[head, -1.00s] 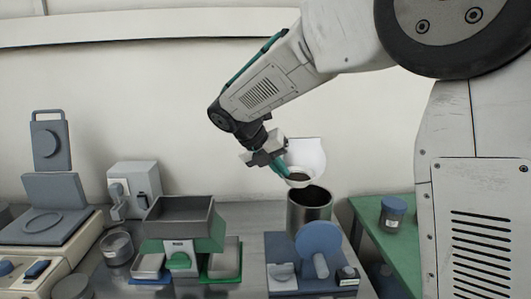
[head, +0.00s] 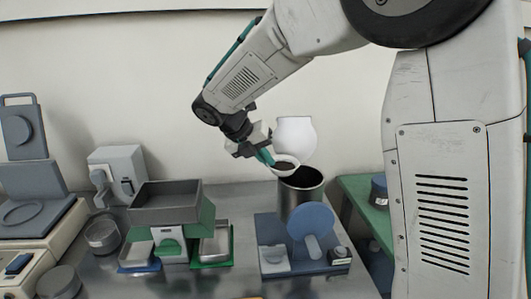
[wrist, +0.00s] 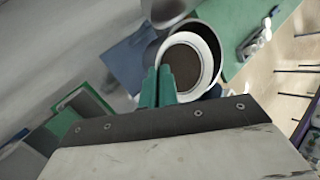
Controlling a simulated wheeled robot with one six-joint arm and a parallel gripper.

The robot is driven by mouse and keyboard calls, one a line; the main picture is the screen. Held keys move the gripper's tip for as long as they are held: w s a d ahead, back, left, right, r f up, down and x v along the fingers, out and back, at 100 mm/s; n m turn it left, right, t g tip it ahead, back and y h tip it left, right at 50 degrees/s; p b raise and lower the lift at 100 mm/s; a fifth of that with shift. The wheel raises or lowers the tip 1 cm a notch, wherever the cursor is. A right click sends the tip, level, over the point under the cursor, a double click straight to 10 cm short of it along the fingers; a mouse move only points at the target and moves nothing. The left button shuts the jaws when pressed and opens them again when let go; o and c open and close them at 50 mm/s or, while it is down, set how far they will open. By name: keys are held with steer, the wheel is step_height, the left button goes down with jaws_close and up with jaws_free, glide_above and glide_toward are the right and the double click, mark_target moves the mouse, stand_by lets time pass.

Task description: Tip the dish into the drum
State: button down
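The dish hides part of the drum's opening, and I cannot see into the drum's bottom.
A blue stand with a round disc (head: 311,220) is close in front of the drum. A grey tray on a green stand (head: 166,207) is to the left, with smaller pans below. A green table (head: 356,190) with a jar is at right.

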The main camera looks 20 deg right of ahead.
steer(key=shift+s+d+r+t+y, duration=0.2)
steer(key=shift+r+t+y, duration=0.1)
steer(key=shift+r+y, duration=0.3)
steer(key=shift+w+a+f, duration=0.1)
steer(key=shift+f, duration=0.05)
steer(key=shift+d+r+t+y, duration=0.2)
steer(key=shift+r+t+y, duration=0.1)
steer(key=shift+r+y, duration=0.45)
steer(key=shift+f, duration=0.1)
steer(key=shift+m, duration=0.3)
steer(key=shift+d+r+t+y, duration=0.2)
steer(key=shift+r+t+y, duration=0.2)
steer(key=shift+y, duration=0.25)
